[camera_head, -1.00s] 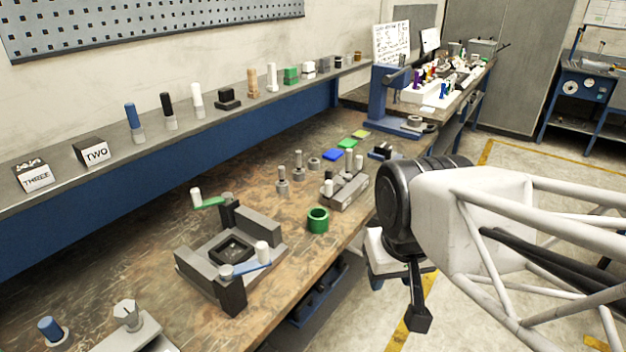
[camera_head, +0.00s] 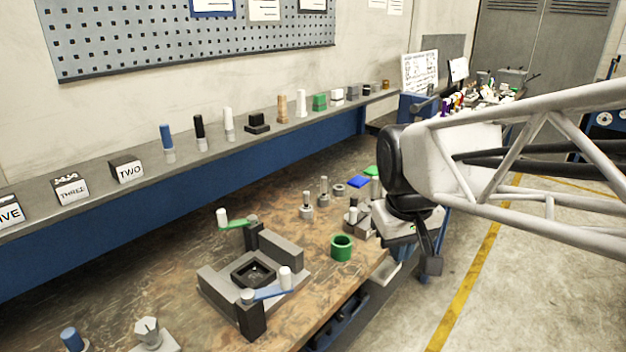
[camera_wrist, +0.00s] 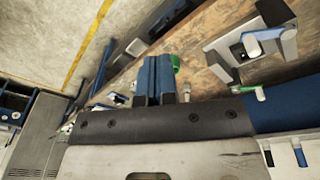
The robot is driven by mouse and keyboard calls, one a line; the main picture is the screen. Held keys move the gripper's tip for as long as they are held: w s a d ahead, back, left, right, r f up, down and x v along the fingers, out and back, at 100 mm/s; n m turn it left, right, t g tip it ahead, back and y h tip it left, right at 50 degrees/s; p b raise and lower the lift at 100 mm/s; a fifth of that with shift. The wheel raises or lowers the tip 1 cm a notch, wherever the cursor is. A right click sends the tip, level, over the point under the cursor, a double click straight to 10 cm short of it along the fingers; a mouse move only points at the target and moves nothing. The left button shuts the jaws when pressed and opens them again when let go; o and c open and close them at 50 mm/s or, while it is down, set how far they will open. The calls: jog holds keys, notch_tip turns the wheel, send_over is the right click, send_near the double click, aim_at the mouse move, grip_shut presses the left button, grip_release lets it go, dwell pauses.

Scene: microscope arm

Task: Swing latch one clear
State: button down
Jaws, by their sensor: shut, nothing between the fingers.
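A grey fixture (camera_head: 215,288) with a dark square socket lies on the wooden bench. It has two swing latches; no mark shows which is latch one. The green latch (camera_head: 233,226), with a white knob, is at its back left and points left, away from the socket. The blue latch (camera_head: 272,293), with a white knob, is at the front and reaches along the fixture's near side. The fixture (camera_wrist: 222,47) also shows upper right in the wrist view. My gripper (camera_wrist: 157,60) is shut and empty, its blue fingers together, well away from both latches.
A green ring (camera_head: 341,248) stands right of the fixture. Several metal pegs and a grey block (camera_head: 358,226) are behind it. A blue-knobbed part (camera_head: 72,340) is at the front left. The shelf (camera_head: 100,187) behind holds labelled blocks and pegs. Open bench lies left of the fixture.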

jog(key=w+a+r+n+g+h, duration=0.15)
jog(key=w+n, duration=0.35)
jog(key=w, duration=2)
jog(key=w+a+f+n+g, duration=0.1)
jog(key=w+a+f, duration=0.1)
jog(key=w, duration=0.6)
jog(key=w+a+f+n+h, duration=0.1)
jog(key=w+a+f+n, duration=0.1)
jog(key=w+f, duration=0.3)
jog(key=w+a+f+n+g, duration=0.1)
jog(key=w+f, duration=0.3)
jog(key=w, duration=0.7)
jog(key=shift+a+g, duration=0.35)
jog(key=shift+a, duration=0.1)
jog(key=shift+s+d+f+h, duration=0.1)
jog(key=shift+f+h, duration=0.15)
jog(key=s+d+f, duration=0.4)
jog(key=d+f, duration=0.2)
jog(key=f, duration=0.3)
jog(key=shift+d, duration=0.15)
jog(key=shift+s, duration=0.1)
